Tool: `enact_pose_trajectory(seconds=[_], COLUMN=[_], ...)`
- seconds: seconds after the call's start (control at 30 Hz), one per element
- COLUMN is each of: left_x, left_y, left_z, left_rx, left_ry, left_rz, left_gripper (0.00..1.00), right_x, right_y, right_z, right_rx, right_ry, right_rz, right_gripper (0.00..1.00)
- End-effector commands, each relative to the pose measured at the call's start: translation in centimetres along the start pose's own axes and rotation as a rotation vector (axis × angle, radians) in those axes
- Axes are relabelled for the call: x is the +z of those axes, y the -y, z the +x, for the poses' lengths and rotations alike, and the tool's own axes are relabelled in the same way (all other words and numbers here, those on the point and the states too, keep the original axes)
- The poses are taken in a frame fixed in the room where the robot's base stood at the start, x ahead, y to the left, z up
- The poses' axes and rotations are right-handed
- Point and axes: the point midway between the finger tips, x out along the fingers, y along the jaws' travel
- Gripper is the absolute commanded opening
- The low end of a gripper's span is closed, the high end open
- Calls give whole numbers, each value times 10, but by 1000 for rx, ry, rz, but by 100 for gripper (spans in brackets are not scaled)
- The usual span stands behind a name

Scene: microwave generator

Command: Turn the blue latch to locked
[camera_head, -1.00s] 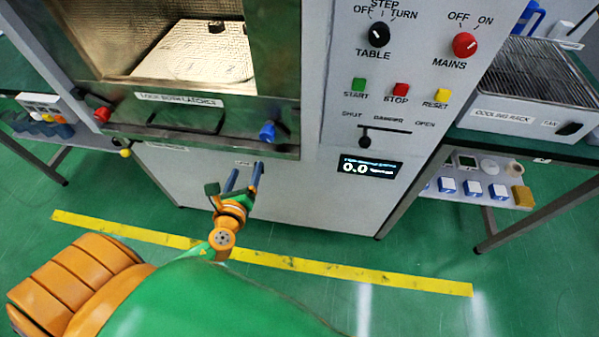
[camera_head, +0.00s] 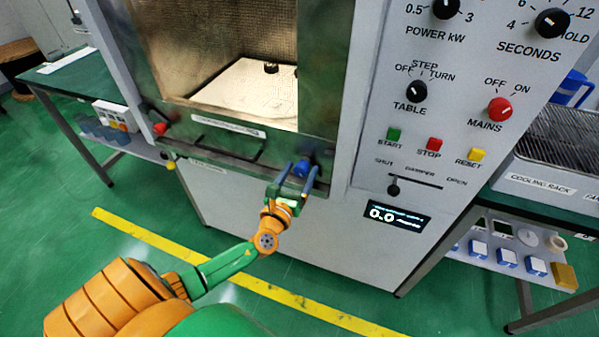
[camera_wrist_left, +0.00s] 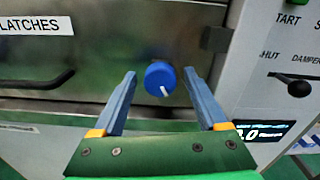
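The blue latch (camera_head: 303,167) is a round knob at the lower right of the oven door. In the left wrist view the blue latch (camera_wrist_left: 160,78) shows a white mark pointing down and slightly right. My left gripper (camera_head: 291,178) is open in front of the latch. In the left wrist view its two fingers (camera_wrist_left: 160,84) stand on either side of the knob with gaps; I cannot tell whether the tips reach past its face. My right gripper is not in view.
A red latch (camera_head: 160,129) is at the door's lower left. A black door handle (camera_head: 232,148) lies between the latches. The damper slider (camera_head: 394,189) and a display (camera_head: 398,216) are to the right. A cooling rack (camera_head: 555,150) stands on the right table.

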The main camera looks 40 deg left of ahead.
Motion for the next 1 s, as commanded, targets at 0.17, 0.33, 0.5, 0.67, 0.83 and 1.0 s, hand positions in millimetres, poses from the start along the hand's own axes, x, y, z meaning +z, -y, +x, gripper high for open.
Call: enact_pose_trajectory(seconds=[0.17,0.33,0.5,0.67,0.83,1.0], left_x=[0,0,-1,-2,-3,-3], left_y=[0,0,0,0,0,0], left_z=[0,0,0,0,0,0], left_rx=[0,0,0,0,0,0], left_ry=[0,0,0,1,1,1], left_rz=[0,-1,-19,-81,-206,-364], left_gripper=[26,0,0,0,0,0], right_x=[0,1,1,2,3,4], right_y=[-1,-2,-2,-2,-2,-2], right_z=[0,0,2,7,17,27], right_rx=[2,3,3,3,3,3], right_ry=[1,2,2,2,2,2], right_rz=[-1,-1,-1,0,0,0], right_gripper=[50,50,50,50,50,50])
